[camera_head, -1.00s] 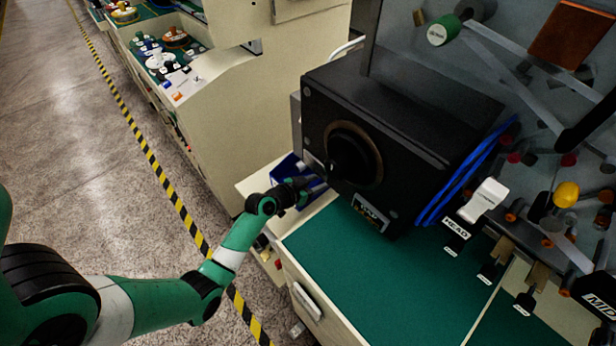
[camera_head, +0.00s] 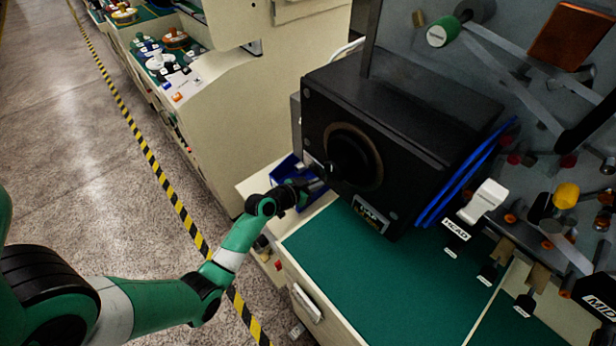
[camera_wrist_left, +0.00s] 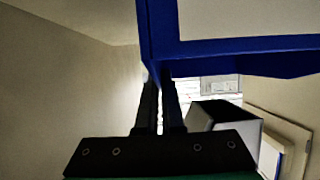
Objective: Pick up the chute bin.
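The blue chute bin (camera_head: 284,170) is at the left of the black machine housing, partly hidden by my gripper. In the left wrist view its blue wall and rim (camera_wrist_left: 240,44) fill the upper right, close in front of the fingers. My left gripper (camera_head: 312,184) is at the bin's near side. In the left wrist view the two fingers (camera_wrist_left: 158,82) are close together, with their tips at the bin's corner, and look shut on its wall. The exact contact is hard to see. My right gripper is not in view.
The black housing (camera_head: 400,115) with a round hub stands right beside the gripper. A green work surface (camera_head: 365,275) lies in front, mostly clear. Beige cabinets (camera_head: 240,120) stand behind. A rack with labelled fixtures (camera_head: 485,200) is at the right.

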